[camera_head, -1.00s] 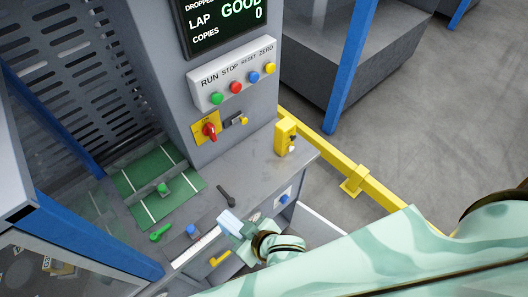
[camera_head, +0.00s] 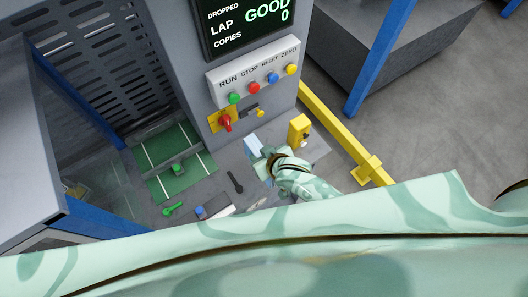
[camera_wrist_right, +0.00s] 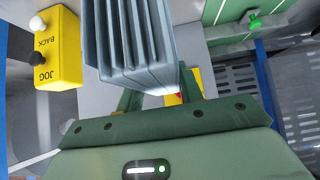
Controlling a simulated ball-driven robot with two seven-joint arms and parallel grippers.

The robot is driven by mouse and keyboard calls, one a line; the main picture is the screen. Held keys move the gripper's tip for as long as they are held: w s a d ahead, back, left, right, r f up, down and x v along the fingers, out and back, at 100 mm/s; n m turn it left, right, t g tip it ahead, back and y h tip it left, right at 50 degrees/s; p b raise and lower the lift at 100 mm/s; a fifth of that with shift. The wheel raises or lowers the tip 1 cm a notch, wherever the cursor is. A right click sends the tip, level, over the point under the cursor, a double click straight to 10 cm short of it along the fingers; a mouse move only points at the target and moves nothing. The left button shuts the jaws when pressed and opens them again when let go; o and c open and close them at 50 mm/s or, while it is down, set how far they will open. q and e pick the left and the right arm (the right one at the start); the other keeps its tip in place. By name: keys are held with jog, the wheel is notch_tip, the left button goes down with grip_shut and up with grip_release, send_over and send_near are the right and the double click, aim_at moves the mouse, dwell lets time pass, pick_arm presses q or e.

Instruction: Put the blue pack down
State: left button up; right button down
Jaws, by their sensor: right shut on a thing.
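The blue pack (camera_head: 254,145) is a pale blue, folded bundle held in my right gripper (camera_head: 262,160). In the right wrist view the pack (camera_wrist_right: 130,40) shows as several grey-blue layered folds standing up between the green fingers. My right gripper is shut on it. The pack is over the grey worktop (camera_head: 222,180), left of the yellow jog box; whether its lower edge touches the worktop cannot be told. My left gripper is not in view.
The yellow jog box (camera_head: 299,131) stands close right of the pack. A red switch (camera_head: 225,122) and a button panel (camera_head: 255,78) are behind. A yellow rail (camera_head: 335,133) runs at right.

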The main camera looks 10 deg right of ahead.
jog(key=w+f+b, duration=0.1)
jog(key=f, duration=0.1)
jog(key=w+f, duration=0.1)
jog(key=f, duration=0.2)
jog(key=w+d+f+b, duration=0.1)
jog(key=w+f, duration=0.1)
jog(key=f, duration=0.1)
jog(key=shift+f+b, duration=0.25)
jog(key=shift+b, duration=0.05)
jog(key=shift+d, duration=0.1)
jog(key=shift+r, duration=0.1)
jog(key=shift+s, duration=0.1)
jog(key=c, duration=1.3)
grip_release()
jog(key=shift+f, duration=0.2)
jog(key=shift+c, duration=0.2)
jog(key=o, duration=0.4)
